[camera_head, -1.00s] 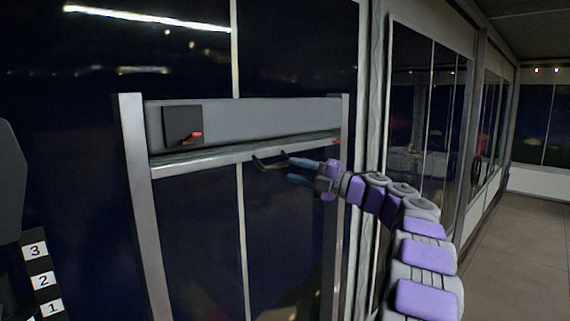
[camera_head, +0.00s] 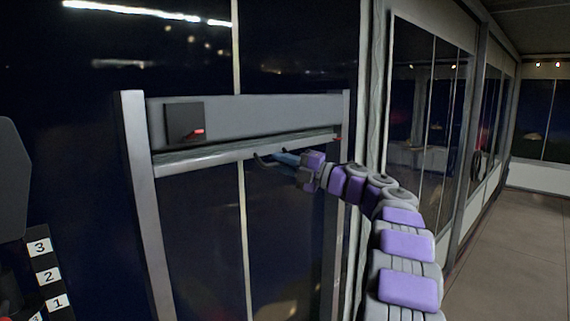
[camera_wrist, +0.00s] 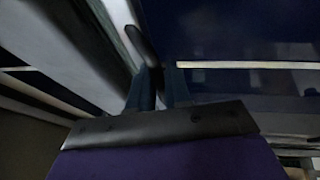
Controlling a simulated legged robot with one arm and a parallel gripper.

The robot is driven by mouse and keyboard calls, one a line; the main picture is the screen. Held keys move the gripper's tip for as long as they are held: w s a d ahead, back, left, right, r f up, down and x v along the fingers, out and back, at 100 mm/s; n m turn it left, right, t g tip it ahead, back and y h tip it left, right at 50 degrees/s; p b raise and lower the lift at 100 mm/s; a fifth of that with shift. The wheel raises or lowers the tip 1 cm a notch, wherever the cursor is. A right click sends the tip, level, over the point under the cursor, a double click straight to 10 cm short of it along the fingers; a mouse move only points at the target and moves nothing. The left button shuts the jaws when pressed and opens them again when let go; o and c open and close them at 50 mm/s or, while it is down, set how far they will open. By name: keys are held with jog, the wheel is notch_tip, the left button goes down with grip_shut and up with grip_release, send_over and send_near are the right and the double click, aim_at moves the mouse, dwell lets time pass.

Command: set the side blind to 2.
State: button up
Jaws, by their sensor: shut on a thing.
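The side blind is a grey panel (camera_head: 250,117) in a metal frame at the top of a window, drawn down a short way. Its pale bottom bar (camera_head: 195,160) has a dark hooked handle (camera_head: 263,161) below it. The handle also shows in the wrist view (camera_wrist: 141,45). My gripper (camera_head: 280,158) is shut on this handle just under the bar; the wrist view shows its blue fingers (camera_wrist: 155,88) at the handle's end. A scale with the numbers 3, 2 and 1 (camera_head: 48,277) stands at the lower left.
A black plate with a red tab (camera_head: 198,131) sits on the blind's left part. A small red mark (camera_head: 338,138) is by the right frame post (camera_head: 342,190). Dark window glass lies below the bar. A corridor floor (camera_head: 510,240) is open at the right.

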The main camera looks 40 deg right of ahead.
jog(key=shift+a+r, duration=0.1)
jog(key=shift+a, duration=0.7)
grip_shut()
jog(key=shift+d, duration=0.1)
jog(key=shift+f, duration=0.2)
notch_tip(320, 180, down, 40)
jog(key=b, duration=2.8)
jog(key=shift+r, duration=0.15)
jog(key=shift+o, duration=2.3)
grip_release()
jog(key=shift+w, duration=0.15)
jog(key=shift+o, duration=0.7)
jog(key=shift+d, duration=0.1)
